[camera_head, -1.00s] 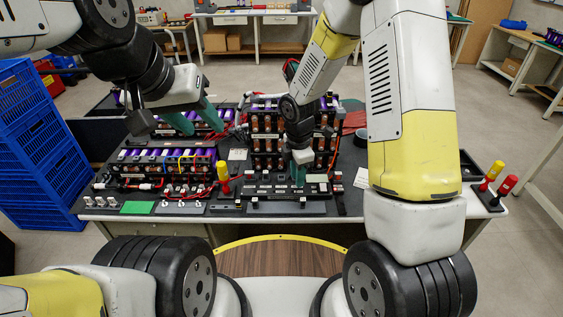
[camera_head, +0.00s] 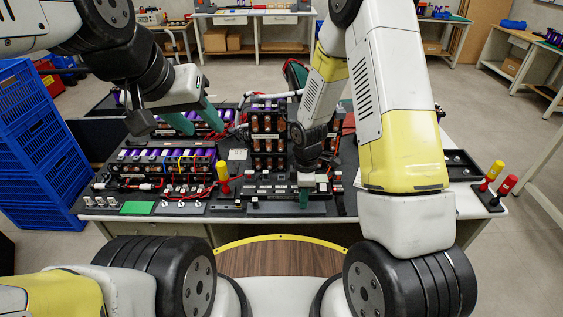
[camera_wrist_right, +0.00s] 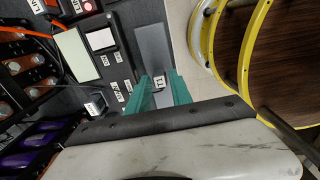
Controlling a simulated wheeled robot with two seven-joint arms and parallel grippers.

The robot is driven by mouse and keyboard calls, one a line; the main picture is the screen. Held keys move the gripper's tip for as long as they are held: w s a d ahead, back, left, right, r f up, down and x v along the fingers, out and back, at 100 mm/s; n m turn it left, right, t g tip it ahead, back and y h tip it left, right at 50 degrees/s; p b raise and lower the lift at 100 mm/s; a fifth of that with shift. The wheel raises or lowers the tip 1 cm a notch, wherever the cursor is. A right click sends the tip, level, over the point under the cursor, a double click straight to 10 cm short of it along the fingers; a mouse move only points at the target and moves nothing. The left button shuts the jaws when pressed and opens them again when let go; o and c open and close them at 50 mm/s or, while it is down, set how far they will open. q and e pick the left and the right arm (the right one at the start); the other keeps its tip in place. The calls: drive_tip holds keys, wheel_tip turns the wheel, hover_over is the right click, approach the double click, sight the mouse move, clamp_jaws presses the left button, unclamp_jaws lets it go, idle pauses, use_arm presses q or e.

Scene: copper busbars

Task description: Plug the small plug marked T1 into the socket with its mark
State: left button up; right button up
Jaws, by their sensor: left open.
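The small plug marked T1 (camera_wrist_right: 159,81) shows in the right wrist view as a small light block with its mark facing up. It lies between the two teal fingertips of my right gripper (camera_wrist_right: 160,82). Whether the fingers touch it or only stand around it I cannot tell. In the head view my right gripper (camera_head: 305,197) points down at the front edge of the table, with the plug hidden. The black board with several marked places (camera_wrist_right: 117,65) lies beside the fingers; the socket marked T1 cannot be picked out. My left gripper (camera_head: 193,122) is open and empty over the back left.
A battery module with purple cells and coloured wires (camera_head: 165,160) stands left of the board. A taller copper busbar block (camera_head: 266,135) rises behind it. A grey strip (camera_wrist_right: 152,45) beyond the fingers is bare.

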drive_tip(key=shift+c, duration=0.5)
clamp_jaws()
drive_tip(key=shift+r, duration=2)
drive_tip(key=shift+r, duration=0.25)
drive_tip(key=shift+r, duration=1.5)
drive_tip(key=w+a, duration=0.6)
drive_tip(key=w, duration=0.5)
drive_tip(key=shift+a, duration=0.4)
